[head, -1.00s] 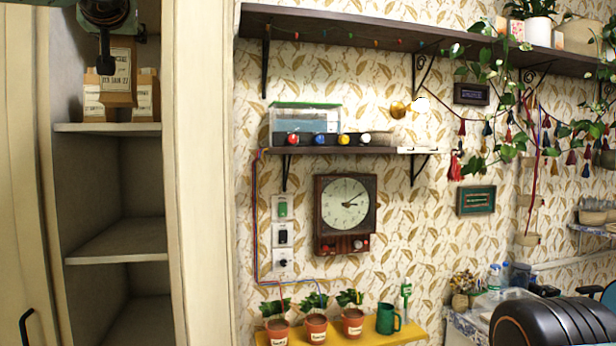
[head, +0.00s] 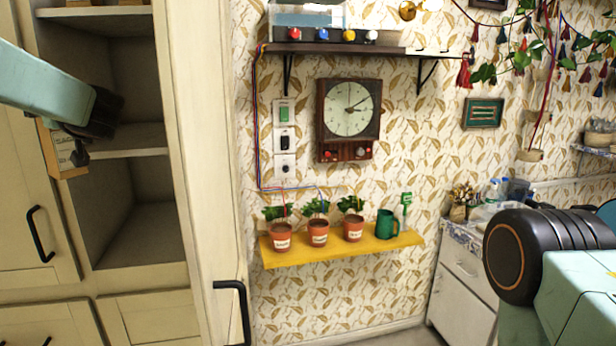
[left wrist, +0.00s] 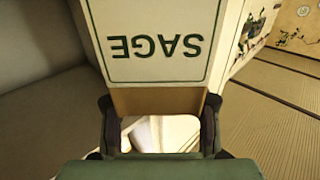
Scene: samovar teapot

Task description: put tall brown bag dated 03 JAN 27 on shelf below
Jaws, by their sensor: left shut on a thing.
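My left gripper (head: 75,142) is shut on a brown bag (head: 58,150) with a pale label. The left wrist view shows the bag (left wrist: 155,101) close up, between the two dark fingers (left wrist: 160,125), its label reading SAGE upside down to that camera. No date is legible now. In the head view the bag is partly hidden by my gripper and stands out at the cabinet's left frame, about level with the middle shelf (head: 140,136). Whether it touches the shelf cannot be told. My right gripper is not in view.
The middle shelf looks empty where it shows. The upper shelf (head: 95,11) lies above it, and an empty compartment (head: 135,235) below. The cabinet's left frame and door (head: 20,180) are close to the bag. A yellow wall shelf (head: 340,248) with potted plants is further right.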

